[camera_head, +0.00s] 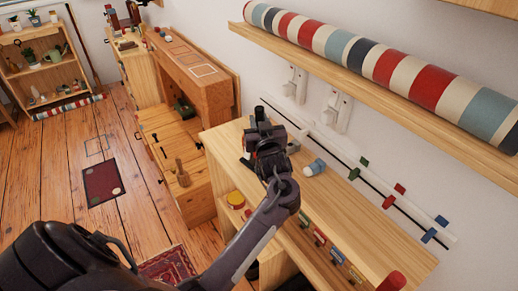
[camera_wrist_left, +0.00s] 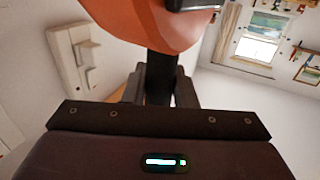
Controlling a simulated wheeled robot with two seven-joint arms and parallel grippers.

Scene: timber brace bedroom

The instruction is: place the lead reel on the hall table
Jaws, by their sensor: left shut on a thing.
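My left gripper (camera_head: 264,143) is above the far end of a long wooden table with a lower shelf, which I take as the hall table (camera_head: 345,215). In the left wrist view, the fingers (camera_wrist_left: 160,85) are shut on the black part of an orange and black thing, which I take as the lead reel (camera_wrist_left: 150,22). Its orange body fills the top of that view. In the head view it is mostly hidden by the gripper. I cannot tell whether it touches the tabletop. My right gripper is not in view.
A red thing (camera_head: 392,282) shows at the near end. White hooks (camera_head: 336,110) and a shelf (camera_head: 380,92) with a striped roll are on the wall. The tabletop's middle is clear.

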